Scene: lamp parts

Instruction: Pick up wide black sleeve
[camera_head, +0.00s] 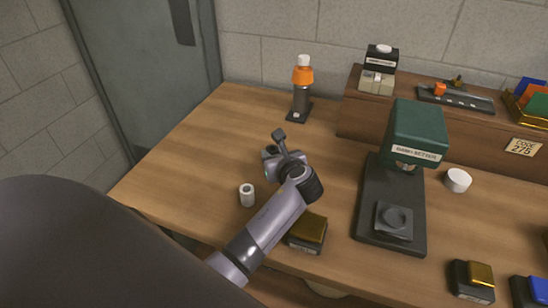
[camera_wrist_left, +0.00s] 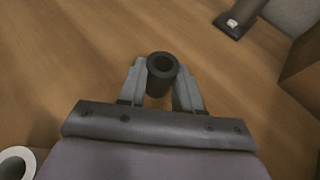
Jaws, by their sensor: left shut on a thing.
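The black sleeve (camera_wrist_left: 160,84) is a dark hollow cylinder with its open end toward the left wrist camera. My left gripper (camera_wrist_left: 160,88) is shut on it, with one grey finger on each side. In the head view my left gripper (camera_head: 281,150) is over the wooden table, left of the green machine. My right gripper is not in view.
A white sleeve (camera_head: 246,194) stands left of my left arm. A gold-topped block (camera_head: 308,231) lies beside the forearm. The green machine (camera_head: 414,135) is to the right. The table's left part (camera_head: 190,150) is clear.

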